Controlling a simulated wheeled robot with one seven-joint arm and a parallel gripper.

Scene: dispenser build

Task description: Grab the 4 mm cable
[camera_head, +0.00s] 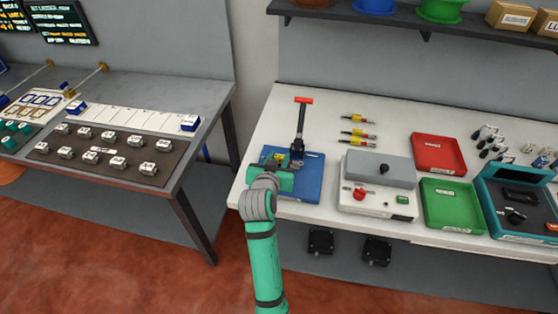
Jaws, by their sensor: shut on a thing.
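Several short yellow-and-red cables lie on the white bench, one at the back (358,119) and others in front of it (357,133). Their sizes cannot be read. My gripper (281,161) is at the left end of the bench, over the left part of a blue-based lever press (305,180). The gripper is shut on a small yellow piece (279,156), coloured like the cables. My arm's wrist hides most of the grip, so I cannot tell whether the piece touches the press.
The press's black lever with a red handle (303,100) stands upright beside my gripper. A grey box with a red button (378,171), a red tray (438,139) and a green tray (452,226) lie to the right. A shelf (420,27) hangs above.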

